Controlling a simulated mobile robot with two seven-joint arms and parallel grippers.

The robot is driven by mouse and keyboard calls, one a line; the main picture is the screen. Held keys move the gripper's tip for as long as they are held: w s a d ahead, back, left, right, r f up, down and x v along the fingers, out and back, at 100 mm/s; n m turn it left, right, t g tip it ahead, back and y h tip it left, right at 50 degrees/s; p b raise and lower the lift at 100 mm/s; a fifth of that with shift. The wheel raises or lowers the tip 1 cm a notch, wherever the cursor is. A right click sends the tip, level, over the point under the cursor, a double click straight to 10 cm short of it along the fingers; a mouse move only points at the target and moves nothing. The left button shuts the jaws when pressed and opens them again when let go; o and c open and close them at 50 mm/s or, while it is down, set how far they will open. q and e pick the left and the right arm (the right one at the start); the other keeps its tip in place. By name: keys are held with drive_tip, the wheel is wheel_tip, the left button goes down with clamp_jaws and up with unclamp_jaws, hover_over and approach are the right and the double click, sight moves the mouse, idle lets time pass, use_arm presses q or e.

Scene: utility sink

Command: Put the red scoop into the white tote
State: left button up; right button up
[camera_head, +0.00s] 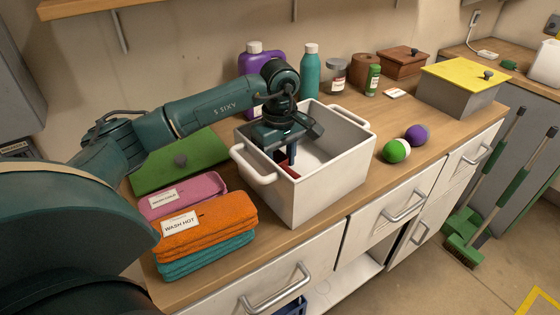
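The white tote (322,191) stands open on the wooden counter, with a handle at each end. My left arm reaches in from the left, and my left gripper (288,157) points down inside the tote near its left end. A small red part, which looks like the red scoop (290,172), shows low in the tote just below the fingers. The rest of it is hidden by the gripper and the tote's wall. I cannot tell whether the fingers hold it. My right gripper is not in view.
Folded orange cloths (215,228), teal cloths (205,262) and a pink cloth (184,194) lie left of the tote. Two balls (397,150) sit to its right. A purple jug (262,62), a teal bottle (310,75) and a yellow-lidded box (458,92) stand behind.

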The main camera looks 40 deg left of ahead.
use_arm(q)
drive_tip(key=shift+f, duration=0.3)
drive_tip(key=shift+f, duration=0.1)
drive_tip(key=o, duration=0.5)
drive_tip(key=shift+f, duration=0.1)
drive_tip(key=o, duration=0.5)
drive_tip(key=shift+r, duration=0.4)
wheel_tip(320, 180, up, 12)
drive_tip(key=shift+f, duration=0.15)
